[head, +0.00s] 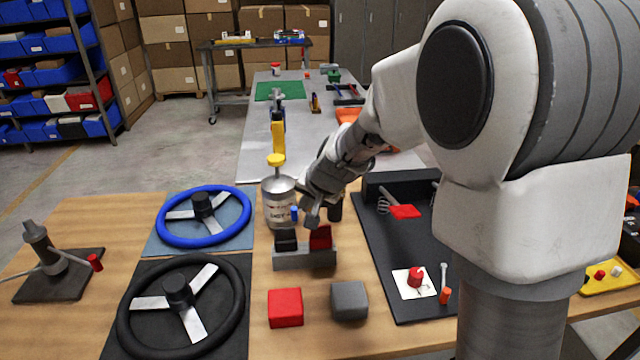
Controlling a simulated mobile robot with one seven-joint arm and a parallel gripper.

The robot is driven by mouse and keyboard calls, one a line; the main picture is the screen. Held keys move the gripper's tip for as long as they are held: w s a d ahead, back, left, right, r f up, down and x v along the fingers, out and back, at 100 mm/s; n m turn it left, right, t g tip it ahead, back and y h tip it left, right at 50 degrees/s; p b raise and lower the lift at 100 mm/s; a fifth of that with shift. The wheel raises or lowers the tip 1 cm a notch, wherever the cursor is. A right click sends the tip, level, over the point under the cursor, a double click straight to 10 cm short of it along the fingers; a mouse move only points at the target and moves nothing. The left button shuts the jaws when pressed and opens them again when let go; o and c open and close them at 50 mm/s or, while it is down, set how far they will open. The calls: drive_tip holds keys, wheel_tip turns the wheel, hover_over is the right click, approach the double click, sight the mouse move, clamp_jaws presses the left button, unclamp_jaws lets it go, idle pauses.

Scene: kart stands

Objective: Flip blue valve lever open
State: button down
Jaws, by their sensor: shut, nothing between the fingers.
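A small blue piece (294,214), which may be the blue valve lever, shows in front of a silver canister (277,194) in the head view. It is tiny, so I cannot tell its shape or position clearly. My gripper (311,219) points down just right of it, above a grey block with a black and a red rocker. The gripper is shut and empty. I cannot tell whether its fingertips touch the blue piece. My gripper and wrist hide part of the area behind.
A blue steering wheel (204,215) and a black one (181,306) lie to the left. A red cube (286,307) and a grey cube (349,300) sit in front. A black tray (400,270) lies to the right. A yellow upright piece (278,134) stands behind the canister.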

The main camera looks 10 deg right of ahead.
drive_tip(key=p+v, duration=0.1)
drive_tip(key=v, duration=0.9)
drive_tip(key=shift+s+d+r+p, duration=0.15)
drive_tip(key=shift+d+p, duration=0.15)
drive_tip(key=shift+p, duration=0.05)
drive_tip(key=s+d+r+n+h+p, duration=0.1)
drive_tip(key=s+d+r+n, duration=0.1)
drive_tip(key=s, duration=1)
drive_tip(key=s+d+r+n+g+h+p, duration=0.1)
drive_tip(key=s+d+r+n, duration=0.1)
drive_tip(key=s, duration=0.9)
drive_tip(key=shift+s+d+r+n+h, duration=0.35)
drive_tip(key=shift+d+r, duration=0.45)
drive_tip(key=shift+d, duration=0.35)
